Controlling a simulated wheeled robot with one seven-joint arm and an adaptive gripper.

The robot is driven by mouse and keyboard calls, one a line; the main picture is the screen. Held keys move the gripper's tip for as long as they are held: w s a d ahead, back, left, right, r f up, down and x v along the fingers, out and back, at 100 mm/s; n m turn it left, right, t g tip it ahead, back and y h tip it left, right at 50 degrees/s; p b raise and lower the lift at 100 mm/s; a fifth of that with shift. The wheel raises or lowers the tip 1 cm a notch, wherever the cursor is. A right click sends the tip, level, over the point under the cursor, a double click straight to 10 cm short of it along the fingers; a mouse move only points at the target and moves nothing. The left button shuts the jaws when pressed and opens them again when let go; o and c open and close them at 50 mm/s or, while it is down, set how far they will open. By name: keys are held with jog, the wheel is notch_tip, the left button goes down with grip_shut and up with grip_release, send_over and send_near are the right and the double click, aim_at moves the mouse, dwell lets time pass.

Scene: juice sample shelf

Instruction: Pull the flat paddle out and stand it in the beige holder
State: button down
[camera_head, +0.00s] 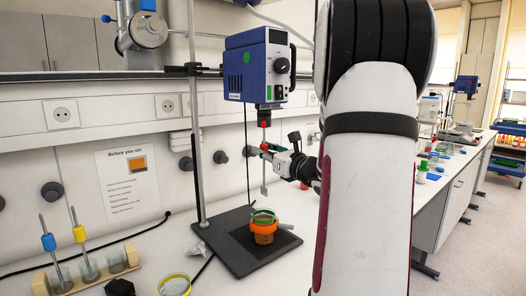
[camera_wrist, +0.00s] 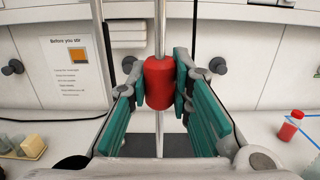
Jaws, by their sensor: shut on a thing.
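The paddle has a red grip (camera_wrist: 159,82) on a thin metal rod, upright between my gripper's teal finger pads in the wrist view. My gripper (camera_head: 267,149) is shut on this grip, below the blue stirrer motor (camera_head: 258,66). In the head view, the rod's lower part hangs above an orange-banded beaker (camera_head: 264,233); whether its tip is clear of the rim is hard to tell. The beige holder (camera_head: 92,278) stands at the lower left, with a blue-gripped tool (camera_head: 48,242) and a yellow-gripped tool (camera_head: 79,233) upright in it. Its right part has no tool.
The stirrer's stand pole (camera_head: 197,130) rises from a dark base plate (camera_head: 225,250) between the holder and my gripper. A yellow-rimmed dish (camera_head: 174,285) and a small black object (camera_head: 120,288) lie near the holder. A red-filled bottle (camera_wrist: 290,126) stands right in the wrist view.

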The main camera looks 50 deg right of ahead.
aim_at(264, 161)
jog(key=shift+f+b, duration=0.8)
jog(key=shift+f, duration=0.35)
